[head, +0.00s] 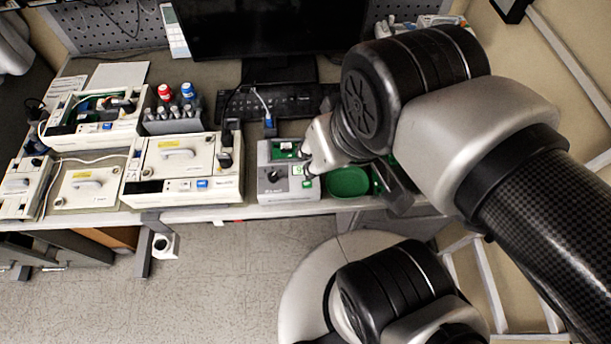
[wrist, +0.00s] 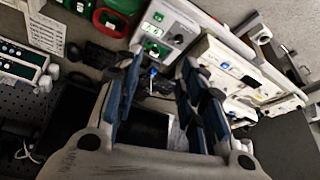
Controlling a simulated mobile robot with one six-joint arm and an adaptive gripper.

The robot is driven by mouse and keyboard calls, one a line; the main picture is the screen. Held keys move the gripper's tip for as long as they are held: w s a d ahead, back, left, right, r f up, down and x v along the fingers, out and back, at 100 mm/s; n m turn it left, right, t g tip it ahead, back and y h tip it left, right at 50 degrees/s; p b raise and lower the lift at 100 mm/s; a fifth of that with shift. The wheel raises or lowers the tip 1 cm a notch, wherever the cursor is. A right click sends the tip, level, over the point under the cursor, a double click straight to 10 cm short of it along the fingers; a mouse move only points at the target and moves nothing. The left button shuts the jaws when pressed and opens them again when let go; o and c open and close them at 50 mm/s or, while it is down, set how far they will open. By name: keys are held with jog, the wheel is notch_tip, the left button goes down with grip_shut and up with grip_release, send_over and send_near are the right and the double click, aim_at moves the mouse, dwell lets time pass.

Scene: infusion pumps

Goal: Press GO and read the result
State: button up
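The tester (head: 265,187) is a small grey box on the bench with a dark knob, a green board or display area at its back and a green GO button (head: 308,184) at its front right. The green button (wrist: 152,29) shows there too. Any result on the display is too small to read.
A green bowl (head: 348,182) stands just right of the tester. A cream infusion pump (head: 186,165) stands to the left, with more pumps beyond. A keyboard (head: 290,103) and dark monitor (head: 262,25) are behind. A blue-tipped cable (head: 269,125) lies behind the tester.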

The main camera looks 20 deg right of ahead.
grip_shut()
dwell(1.4)
